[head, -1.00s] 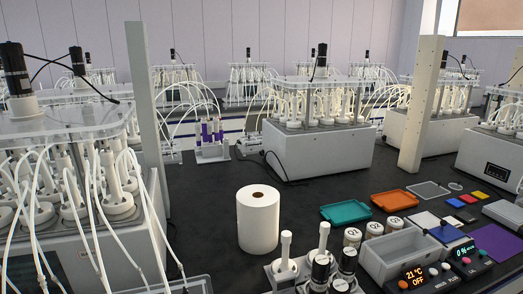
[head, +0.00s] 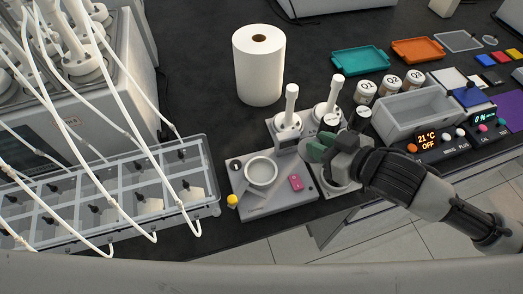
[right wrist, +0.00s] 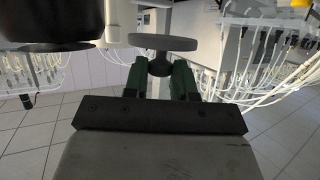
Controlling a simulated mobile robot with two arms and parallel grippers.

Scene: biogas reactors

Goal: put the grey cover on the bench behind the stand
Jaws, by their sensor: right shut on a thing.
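The grey cover (right wrist: 163,43) is a flat round disc with a short knob under it in the right wrist view. My right gripper (head: 318,150) has green fingers, and these fingers (right wrist: 160,75) are shut on the knob. In the head view the gripper is low over the front of the stand (head: 273,127), and I cannot make the cover out clearly there. The stand holds two white plunger-like pieces (head: 290,115) and dark-topped pieces partly hidden by the gripper. My left gripper is not in view.
A white paper roll (head: 259,70) stands behind. Jars (head: 388,80) and a grey box (head: 412,112) are to the right. Dark bench behind the stand is clear.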

